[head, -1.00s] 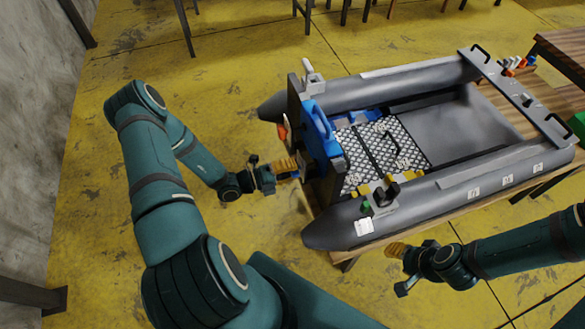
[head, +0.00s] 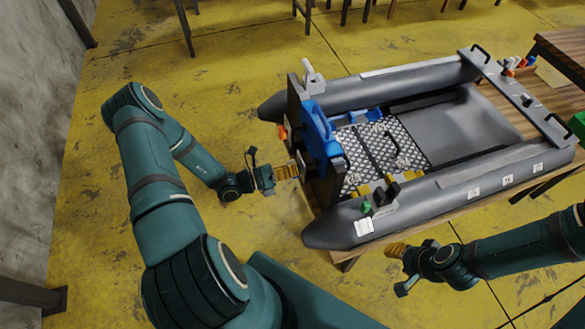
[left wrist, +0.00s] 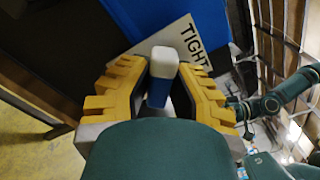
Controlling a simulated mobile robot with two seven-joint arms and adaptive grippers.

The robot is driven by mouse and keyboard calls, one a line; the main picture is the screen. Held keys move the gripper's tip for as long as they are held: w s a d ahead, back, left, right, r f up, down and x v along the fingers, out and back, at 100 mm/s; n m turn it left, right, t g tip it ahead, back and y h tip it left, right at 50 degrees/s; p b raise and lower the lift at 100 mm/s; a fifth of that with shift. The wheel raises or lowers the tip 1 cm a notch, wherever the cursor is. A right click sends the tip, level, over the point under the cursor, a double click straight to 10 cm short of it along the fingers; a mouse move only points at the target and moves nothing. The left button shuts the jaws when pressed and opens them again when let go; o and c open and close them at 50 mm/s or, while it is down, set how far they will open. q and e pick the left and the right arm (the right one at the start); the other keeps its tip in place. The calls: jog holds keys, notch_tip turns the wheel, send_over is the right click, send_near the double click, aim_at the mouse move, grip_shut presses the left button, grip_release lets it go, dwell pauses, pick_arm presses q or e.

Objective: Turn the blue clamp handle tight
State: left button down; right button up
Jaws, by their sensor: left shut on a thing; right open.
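The blue clamp handle (left wrist: 158,92) with a pale end cap shows in the left wrist view, between the yellow fingers of my left gripper (left wrist: 160,78). The gripper is shut on it. In the head view my left gripper (head: 289,172) is at the dark upright board on the boat's near-left end, and its fingers hide the handle there. A white label reading "TIGHT" (left wrist: 188,45) sits just behind the handle in the left wrist view. My right gripper (head: 398,250) is open and empty, in front of the boat's near tube and apart from it.
The grey inflatable boat (head: 440,196) rests on a wooden table (head: 350,258). A blue bracket-like part (head: 320,130) stands on the board just above my left gripper. Yellow and green parts sit on the near tube. Floor to the left is open.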

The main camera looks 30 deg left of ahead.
pick_arm(q)
jog(key=m, duration=0.6)
jog(key=shift+d+m, duration=0.1)
jog(key=shift+m, duration=0.3)
jog(key=shift+c, duration=2.3)
grip_release()
jog(key=shift+w, duration=0.1)
jog(key=v, duration=0.8)
